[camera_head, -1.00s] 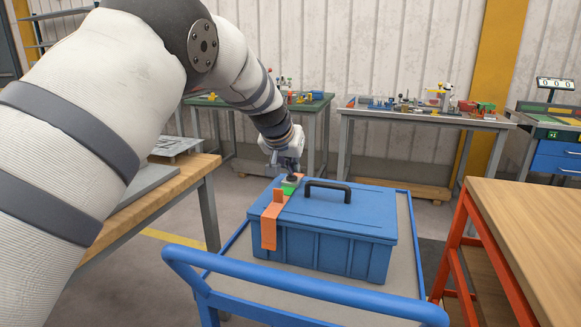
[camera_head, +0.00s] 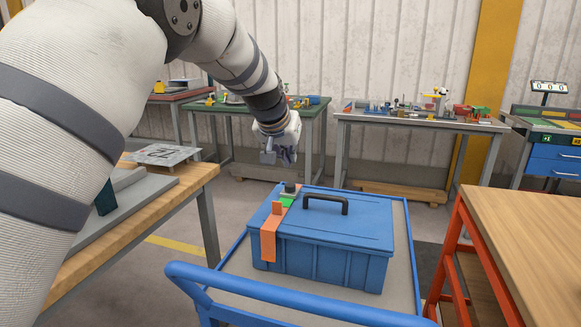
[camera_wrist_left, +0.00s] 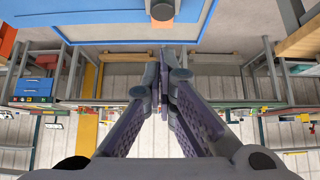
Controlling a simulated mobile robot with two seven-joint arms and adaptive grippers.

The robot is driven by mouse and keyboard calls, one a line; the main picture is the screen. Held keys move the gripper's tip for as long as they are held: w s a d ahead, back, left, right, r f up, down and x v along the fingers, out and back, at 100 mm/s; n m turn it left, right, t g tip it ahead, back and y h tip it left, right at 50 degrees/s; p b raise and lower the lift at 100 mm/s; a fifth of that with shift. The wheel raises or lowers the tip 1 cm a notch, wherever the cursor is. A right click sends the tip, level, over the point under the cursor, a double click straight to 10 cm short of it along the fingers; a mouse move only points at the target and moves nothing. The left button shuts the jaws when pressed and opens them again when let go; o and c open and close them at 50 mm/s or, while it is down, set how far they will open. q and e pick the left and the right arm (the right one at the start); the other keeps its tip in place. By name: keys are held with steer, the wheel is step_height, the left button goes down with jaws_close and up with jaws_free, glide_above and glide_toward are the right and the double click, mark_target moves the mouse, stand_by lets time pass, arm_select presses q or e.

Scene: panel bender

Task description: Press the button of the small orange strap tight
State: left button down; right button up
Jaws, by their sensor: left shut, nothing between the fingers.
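The orange strap (camera_head: 269,238) runs over the left end of the blue box (camera_head: 335,262), across its lid and down its front. On top it carries a small upright orange tab (camera_head: 277,208), a green patch (camera_head: 287,202) and a dark button-like piece (camera_head: 290,188) at the far end. My left gripper (camera_head: 280,160) is shut and empty, above and slightly behind this dark piece, with a clear gap. In the left wrist view, its closed fingers (camera_wrist_left: 166,62) point toward a dark rounded piece at the top edge. My right gripper is out of view.
The box has a black handle (camera_head: 325,199) and stands on a blue cart with a front push bar (camera_head: 290,306). Wooden-topped tables stand at left (camera_head: 165,212) and right (camera_head: 530,215). Workbenches line the back wall; floor shows between them and the cart.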

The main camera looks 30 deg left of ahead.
arm_select(q)
steer(key=v, duration=0.7)
steer(key=shift+s, duration=0.2)
steer(key=shift+f, duration=0.1)
